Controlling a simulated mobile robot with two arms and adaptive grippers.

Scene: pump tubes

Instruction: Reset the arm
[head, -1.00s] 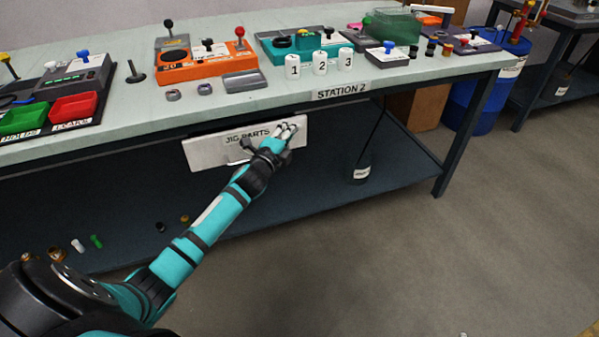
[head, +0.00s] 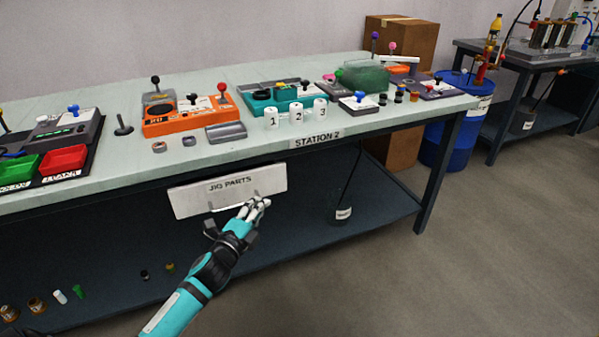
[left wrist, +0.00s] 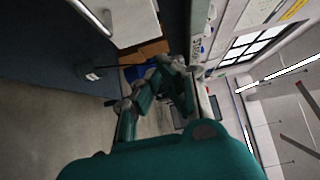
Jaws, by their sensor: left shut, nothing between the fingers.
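My left gripper (head: 256,206) is in front of the lower right part of the white JIG PARTS drawer (head: 229,190) under the bench top in the head view. Its fingers are together with nothing between them. The gap between the fingers and the drawer front is hard to judge. In the left wrist view a white panel with a bar handle (left wrist: 106,18) shows at the top. My right gripper does not show in the head view, and I cannot make it out surely in the left wrist view.
The STATION 2 bench (head: 330,134) carries an orange box (head: 190,116), a teal device (head: 275,96), numbered white cups (head: 297,113) and red and green trays. A blue barrel (head: 448,135) and a cardboard box (head: 405,55) stand at its right end. The floor in front is clear.

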